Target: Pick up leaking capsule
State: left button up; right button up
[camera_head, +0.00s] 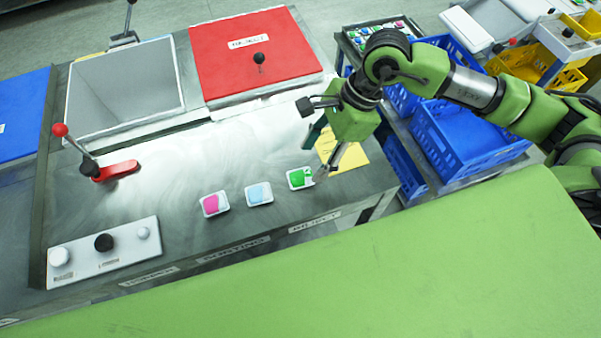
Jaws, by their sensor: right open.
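Three capsules in white square casings lie in a row on the metal worktop (240,150): a pink one (214,203), a pale blue one (259,194) and a green one (299,179). The green one has a white patch at its upper right corner. I cannot tell from the picture which capsule leaks. My right gripper (323,160) points down just right of the green capsule, open, with nothing seen between its fingers. Whether a finger touches the capsule is unclear. My left gripper is not in view.
A yellow note (343,150) lies behind the right gripper. A red REJECT lid (230,72) and an open bin (122,88) stand at the back. A red lever (115,171) and a knob panel (103,251) are at left. Blue crates (465,140) stand beyond the right edge.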

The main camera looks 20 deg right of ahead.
aim_at(301, 176)
jog(key=shift+s+a+f+p, duration=0.1)
jog(key=shift+a+f+p, duration=0.3)
jog(key=shift+f+p, duration=0.15)
jog(key=p+x, duration=0.1)
jog(key=x, duration=0.2)
jog(key=shift+a+f, duration=0.3)
jog(key=shift+f, duration=0.25)
jog(key=c, duration=0.8)
